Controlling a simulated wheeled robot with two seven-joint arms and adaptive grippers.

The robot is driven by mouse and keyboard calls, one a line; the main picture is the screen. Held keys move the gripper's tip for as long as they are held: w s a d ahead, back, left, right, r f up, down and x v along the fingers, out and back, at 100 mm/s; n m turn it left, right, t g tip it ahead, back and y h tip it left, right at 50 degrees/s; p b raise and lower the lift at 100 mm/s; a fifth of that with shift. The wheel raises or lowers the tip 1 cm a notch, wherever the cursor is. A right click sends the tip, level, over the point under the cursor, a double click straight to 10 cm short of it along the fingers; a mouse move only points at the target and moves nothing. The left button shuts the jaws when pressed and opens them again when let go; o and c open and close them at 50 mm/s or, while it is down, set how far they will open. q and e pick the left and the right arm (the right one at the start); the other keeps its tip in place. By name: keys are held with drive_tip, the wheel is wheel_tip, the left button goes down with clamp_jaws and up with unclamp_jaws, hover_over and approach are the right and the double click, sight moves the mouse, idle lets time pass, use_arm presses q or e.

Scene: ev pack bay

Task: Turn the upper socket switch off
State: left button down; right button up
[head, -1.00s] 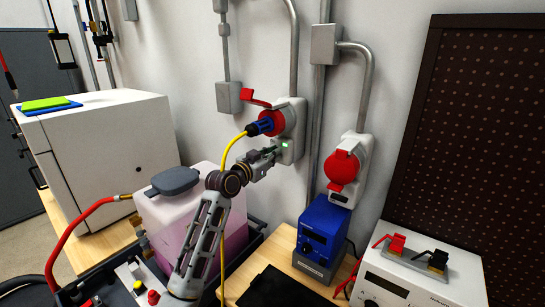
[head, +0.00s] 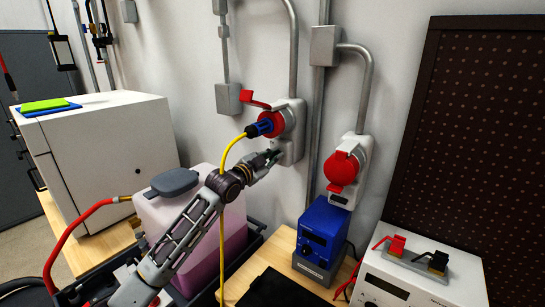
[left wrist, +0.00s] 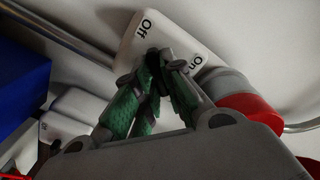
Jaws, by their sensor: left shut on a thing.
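The upper socket (head: 291,148) is a grey wall housing with a red ring, its red flap (head: 254,98) open. A blue plug (head: 262,126) with a yellow cable sits in it. My left gripper (head: 275,155) is at the lower part of this housing. In the left wrist view, the pale switch plate (left wrist: 128,48) carries the words "Off" and "On". My left gripper's green-padded fingers (left wrist: 160,60) are closed together at the plate between the words, on the switch. The switch itself is hidden by the fingertips. My right gripper is not in view.
A lower socket (head: 352,150) with a shut red cover is on the wall at right. Below it stands a blue device (head: 322,232). A pink-filled container (head: 190,215) stands near my left arm. The yellow cable (head: 222,255) hangs close to that arm.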

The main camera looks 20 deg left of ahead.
use_arm(q)
drive_tip(key=shift+m, duration=0.7)
drive_tip(key=shift+d+f+m+p, duration=0.15)
drive_tip(key=shift+m+p, duration=1.15)
drive_tip(key=shift+m, duration=0.85)
drive_tip(key=shift+a+f+m+p, duration=0.1)
drive_tip(key=shift+m+p, duration=1.15)
drive_tip(key=shift+m, duration=0.9)
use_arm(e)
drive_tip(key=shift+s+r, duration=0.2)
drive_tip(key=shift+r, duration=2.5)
use_arm(q)
drive_tip(key=shift+d, duration=0.1)
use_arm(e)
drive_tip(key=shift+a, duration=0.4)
use_arm(q)
drive_tip(key=c, duration=1.5)
unclamp_jaws()
drive_tip(key=shift+s, duration=0.15)
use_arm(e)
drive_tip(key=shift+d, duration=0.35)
use_arm(q)
drive_tip(key=shift+s, duration=0.1)
